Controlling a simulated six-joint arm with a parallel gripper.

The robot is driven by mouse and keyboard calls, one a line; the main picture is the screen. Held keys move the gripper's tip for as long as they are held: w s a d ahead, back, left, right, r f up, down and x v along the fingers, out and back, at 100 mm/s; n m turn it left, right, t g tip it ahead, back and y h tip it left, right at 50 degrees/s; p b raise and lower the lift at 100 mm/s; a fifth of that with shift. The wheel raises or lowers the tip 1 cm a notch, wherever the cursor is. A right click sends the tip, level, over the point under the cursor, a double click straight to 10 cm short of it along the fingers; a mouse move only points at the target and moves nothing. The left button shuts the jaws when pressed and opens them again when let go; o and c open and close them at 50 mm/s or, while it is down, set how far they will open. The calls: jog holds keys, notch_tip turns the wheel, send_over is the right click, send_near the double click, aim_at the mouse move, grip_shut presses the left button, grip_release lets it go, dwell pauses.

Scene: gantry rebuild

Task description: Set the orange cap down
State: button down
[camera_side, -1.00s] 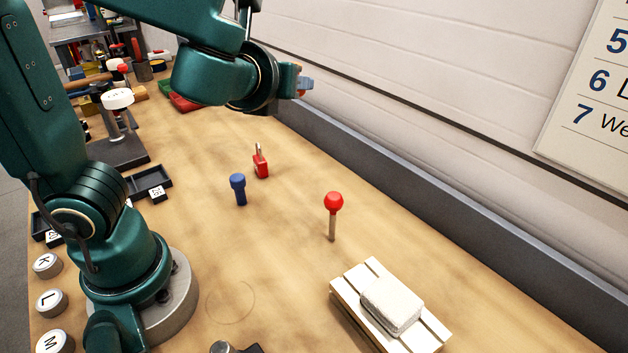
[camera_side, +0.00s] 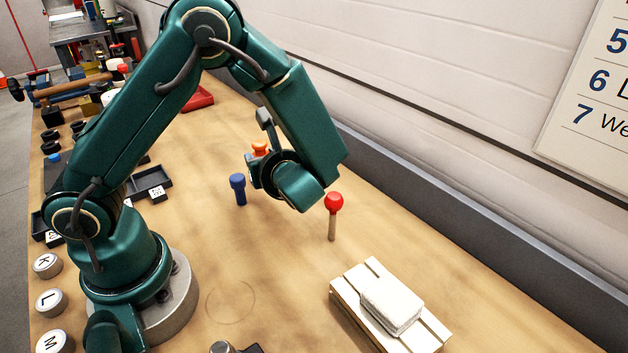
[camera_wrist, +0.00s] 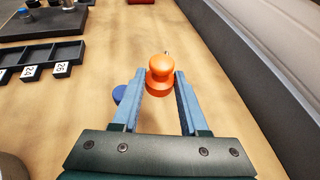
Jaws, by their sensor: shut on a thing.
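The orange cap (camera_wrist: 160,72) sits between the two blue-grey fingers of my gripper (camera_wrist: 160,92), which is shut on it, in the wrist view. In the side view the orange cap (camera_side: 260,149) shows partly behind my wrist, and my gripper (camera_side: 255,165) hangs low over the middle of the bench. How far the cap is from the bench top cannot be told.
A blue peg (camera_side: 238,188) stands just left of my gripper, and a red-topped post (camera_side: 333,204) stands to the right. A pale pallet with a white block (camera_side: 391,305) is at the front right. Black trays (camera_side: 154,180) lie left. Bare wood lies between.

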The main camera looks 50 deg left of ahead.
aim_at(268, 200)
jog(key=shift+f, duration=3.95)
jog(key=c, duration=0.7)
grip_release()
